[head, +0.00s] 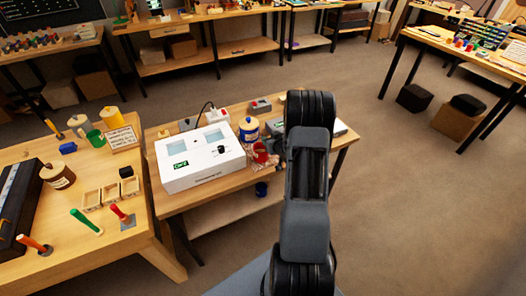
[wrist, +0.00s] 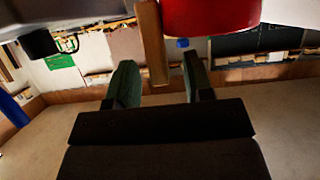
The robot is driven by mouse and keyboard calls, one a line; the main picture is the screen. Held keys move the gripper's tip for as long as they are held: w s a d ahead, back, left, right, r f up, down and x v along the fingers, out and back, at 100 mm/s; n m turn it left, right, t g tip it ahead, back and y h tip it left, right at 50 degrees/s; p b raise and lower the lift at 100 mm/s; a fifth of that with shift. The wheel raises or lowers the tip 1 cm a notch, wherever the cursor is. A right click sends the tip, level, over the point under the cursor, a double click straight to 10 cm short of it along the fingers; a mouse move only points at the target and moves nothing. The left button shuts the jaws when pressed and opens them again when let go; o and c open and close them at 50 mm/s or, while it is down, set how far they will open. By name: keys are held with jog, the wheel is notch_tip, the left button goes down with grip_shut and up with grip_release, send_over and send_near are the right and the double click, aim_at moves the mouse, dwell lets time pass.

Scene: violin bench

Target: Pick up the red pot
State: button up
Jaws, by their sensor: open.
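The red pot (head: 260,152) stands near the middle of the workbench in the head view, just left of my arm and close to a blue jar. In the wrist view a red rounded body, most likely the red pot (wrist: 210,16), is cut off by the top edge. My gripper (wrist: 158,80) is open, with its two green-dark fingers apart and nothing clamped between them. A wooden stick (wrist: 151,45) shows beyond the fingertips, left of the red body. The head view does not show my gripper clearly; my arm covers that area.
A white box device (head: 200,172) takes up the bench left of the pot. The blue jar (head: 249,130) with a pale lid is just behind it. A side table at left holds a brown jar (head: 57,176), small wooden trays and coloured-handled tools.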

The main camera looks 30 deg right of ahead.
jog(key=shift+x, duration=1.3)
grip_shut()
